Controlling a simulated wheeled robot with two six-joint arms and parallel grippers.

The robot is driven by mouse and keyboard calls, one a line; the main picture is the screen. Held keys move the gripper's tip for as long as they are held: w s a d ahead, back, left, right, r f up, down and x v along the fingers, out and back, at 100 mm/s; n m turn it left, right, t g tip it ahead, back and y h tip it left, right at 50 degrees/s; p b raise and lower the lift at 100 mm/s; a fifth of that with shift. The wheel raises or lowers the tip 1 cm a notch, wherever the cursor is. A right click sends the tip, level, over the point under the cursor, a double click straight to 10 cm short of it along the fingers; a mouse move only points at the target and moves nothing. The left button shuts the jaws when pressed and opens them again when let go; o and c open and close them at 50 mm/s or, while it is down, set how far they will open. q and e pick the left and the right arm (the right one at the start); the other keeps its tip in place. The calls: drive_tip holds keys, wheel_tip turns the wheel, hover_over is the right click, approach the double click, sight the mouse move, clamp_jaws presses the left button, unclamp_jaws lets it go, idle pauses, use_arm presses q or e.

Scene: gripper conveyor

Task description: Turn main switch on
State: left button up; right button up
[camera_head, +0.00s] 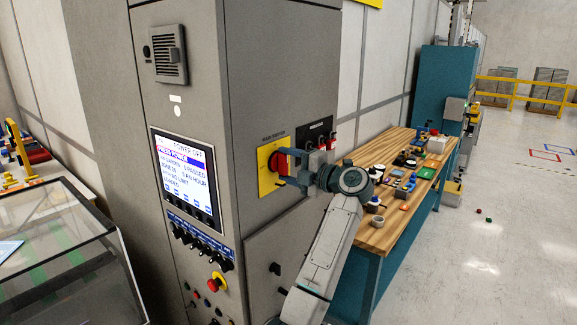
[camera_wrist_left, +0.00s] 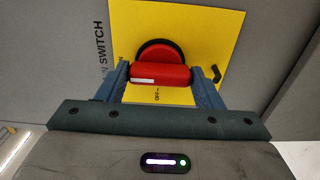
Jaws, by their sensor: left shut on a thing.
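The main switch is a red rotary handle (camera_head: 290,157) on a yellow plate (camera_head: 265,165) on the side of the grey cabinet. In the left wrist view the red handle (camera_wrist_left: 160,74) shows on its yellow plate (camera_wrist_left: 205,25), with "OFF" lettering just below the grip bar. My left gripper (camera_head: 283,168) is at the switch, shut on the red handle. Its blue fingers (camera_wrist_left: 158,68) lie on either side of the grip bar. The cabinet screen (camera_head: 185,178) reads "POWER OFF". My right gripper is not in view.
A black panel with red connectors (camera_head: 318,135) sits right of the switch. Knobs and a red-and-yellow stop button (camera_head: 217,282) line the cabinet front. A wooden workbench (camera_head: 376,235) with many small parts stands behind my arm. Open floor lies at right.

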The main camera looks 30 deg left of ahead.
use_arm(q)
drive_tip(key=o, duration=1)
drive_tip(key=shift+d+f, duration=0.1)
drive_tip(key=shift+d, duration=0.1)
drive_tip(key=d+b, duration=0.2)
drive_tip(key=d, duration=0.1)
drive_tip(key=d+b, duration=0.2)
drive_tip(key=d, duration=0.2)
drive_tip(key=d+b, duration=0.2)
drive_tip(key=d, duration=0.1)
drive_tip(key=shift+s+d, duration=0.2)
drive_tip(key=shift+s, duration=0.2)
